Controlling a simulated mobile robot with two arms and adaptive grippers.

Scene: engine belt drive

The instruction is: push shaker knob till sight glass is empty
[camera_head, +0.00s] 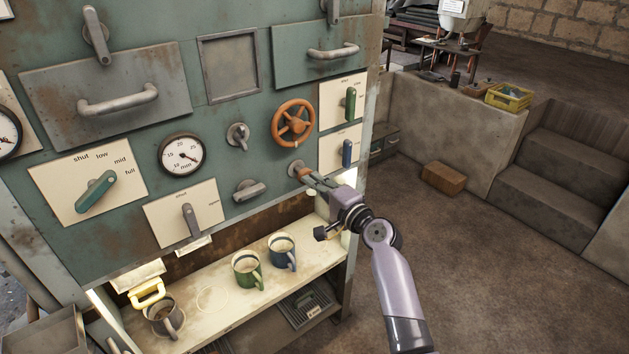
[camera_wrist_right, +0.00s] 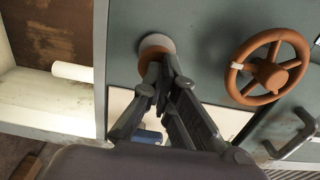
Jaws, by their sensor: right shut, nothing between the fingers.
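The knob (camera_head: 296,167), a small brownish-orange round knob on a pale collar, sits on the green panel below the orange handwheel. It also shows in the right wrist view (camera_wrist_right: 154,44). My right gripper (camera_head: 306,174) is shut and empty, with its fingertips (camera_wrist_right: 161,66) right at the knob. The fingers partly cover the knob; I cannot tell whether they touch it. I cannot clearly make out a sight glass; a grey square frame (camera_head: 230,68) on the panel looks plain and dark inside. My left gripper is not in view.
The orange handwheel (camera_head: 293,122) is just above the knob. A green lever (camera_head: 350,104) and a blue lever (camera_head: 346,152) are to its right. Below, a shelf (camera_head: 235,308) holds a green mug (camera_head: 247,270), a blue mug (camera_head: 283,253) and a grey mug (camera_head: 162,318). Open floor lies right.

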